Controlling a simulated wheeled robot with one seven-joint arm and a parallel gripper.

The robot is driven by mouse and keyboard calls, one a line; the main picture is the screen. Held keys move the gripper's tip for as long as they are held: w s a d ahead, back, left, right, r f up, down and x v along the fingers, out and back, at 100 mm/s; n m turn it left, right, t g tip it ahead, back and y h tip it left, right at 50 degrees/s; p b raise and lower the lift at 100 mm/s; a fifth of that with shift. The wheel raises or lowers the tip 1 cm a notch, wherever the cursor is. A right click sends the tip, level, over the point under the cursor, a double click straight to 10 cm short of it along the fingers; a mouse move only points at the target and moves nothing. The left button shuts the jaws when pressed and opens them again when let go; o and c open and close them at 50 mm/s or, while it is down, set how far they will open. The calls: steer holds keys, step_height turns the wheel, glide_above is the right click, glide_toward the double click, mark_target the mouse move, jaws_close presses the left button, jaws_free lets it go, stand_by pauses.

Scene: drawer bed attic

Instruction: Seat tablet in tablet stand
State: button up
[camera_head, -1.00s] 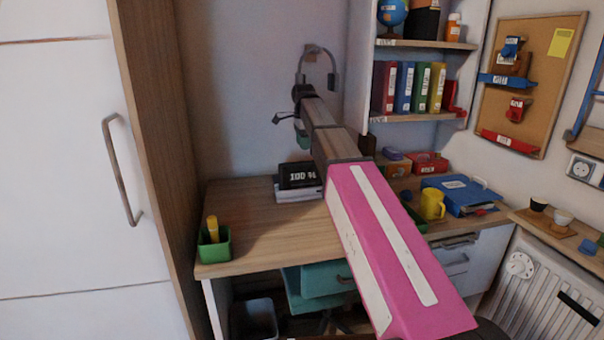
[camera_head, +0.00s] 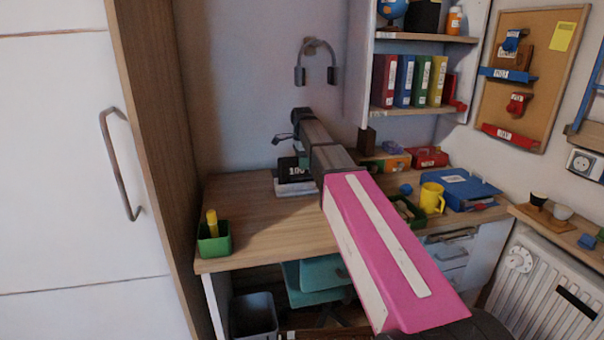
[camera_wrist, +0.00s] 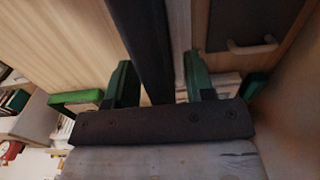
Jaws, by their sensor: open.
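A black tablet-like screen (camera_head: 287,169) reading "100" stands upright, slightly leaning, on a light grey base (camera_head: 294,188) at the back of the desk. I cannot tell for sure whether that base is the tablet stand. My gripper (camera_head: 303,158) is just above and beside the screen, its far end partly hidden by my pink arm. In the wrist view its green fingers (camera_wrist: 162,82) are spread, with a long dark slab (camera_wrist: 148,45) between them, probably the tablet seen edge-on. A gap shows beside the right finger; whether the left finger touches the slab is unclear.
The wooden desk (camera_head: 245,217) is clear at left, except for a green pen cup (camera_head: 214,245). Headphones (camera_head: 316,62) hang on the wall; a binder shelf (camera_head: 420,110) overhangs the right.

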steer(key=shift+f, duration=0.25)
jaws_close()
steer(key=shift+r, duration=0.2)
